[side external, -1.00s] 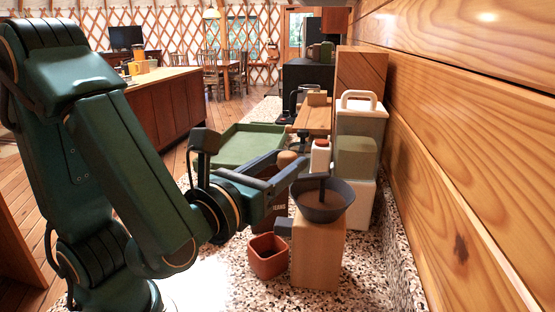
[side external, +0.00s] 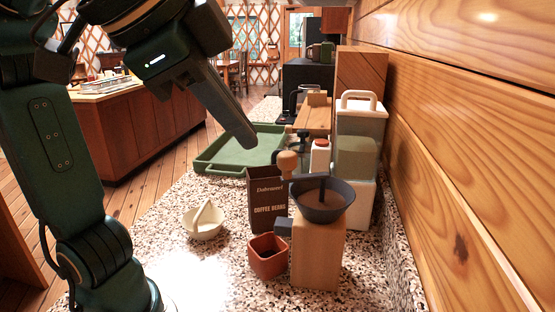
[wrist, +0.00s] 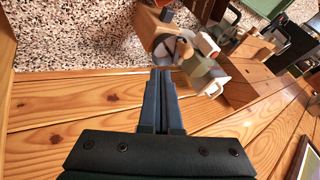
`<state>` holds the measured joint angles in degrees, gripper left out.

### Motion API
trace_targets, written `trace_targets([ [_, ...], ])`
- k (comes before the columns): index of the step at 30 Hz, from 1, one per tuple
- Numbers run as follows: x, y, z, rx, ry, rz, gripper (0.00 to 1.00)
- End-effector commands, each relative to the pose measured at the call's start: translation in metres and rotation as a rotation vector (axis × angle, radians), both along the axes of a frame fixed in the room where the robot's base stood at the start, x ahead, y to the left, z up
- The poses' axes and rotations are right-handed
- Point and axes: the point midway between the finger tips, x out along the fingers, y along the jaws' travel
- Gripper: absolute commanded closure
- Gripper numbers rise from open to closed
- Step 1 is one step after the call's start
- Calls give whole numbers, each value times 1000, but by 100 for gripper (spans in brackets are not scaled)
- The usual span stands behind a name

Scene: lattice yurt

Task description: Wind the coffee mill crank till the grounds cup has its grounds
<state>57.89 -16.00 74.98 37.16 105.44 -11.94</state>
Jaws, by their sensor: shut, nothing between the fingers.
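The coffee mill (side external: 317,262) is a light wooden block with a dark hopper bowl (side external: 337,207) on top. A dark upright post (side external: 323,188) stands in the bowl. A round wooden knob (side external: 287,162) shows to its left; whether it belongs to the crank I cannot tell. A dark spout (side external: 283,227) juts from the mill's left side. The terracotta grounds cup (side external: 269,262) stands beside the mill, near the spout; its contents are unclear. My gripper (side external: 250,143) is shut and empty, above and left of the mill, apart from it. Its closed fingers also show in the wrist view (wrist: 160,72).
A dark coffee beans bag (side external: 268,212) stands behind the cup. A cream bowl (side external: 204,228) sits left. A green tray (side external: 228,168), red-capped bottle (side external: 320,157) and white canister (side external: 376,122) stand behind. A wooden wall (side external: 460,150) closes the right side. Speckled counter is free at front left.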

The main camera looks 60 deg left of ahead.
Motion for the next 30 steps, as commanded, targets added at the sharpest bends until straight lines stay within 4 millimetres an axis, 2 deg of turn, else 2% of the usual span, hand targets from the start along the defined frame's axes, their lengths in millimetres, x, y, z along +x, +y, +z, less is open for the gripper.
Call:
trace_targets([
  [8, 8, 2, -11, -21, 0, 8, 100],
  [24, 56, 15, -79, -17, 6, 8, 100],
  [30, 68, 29, -78, -22, 1, 10, 100],
])
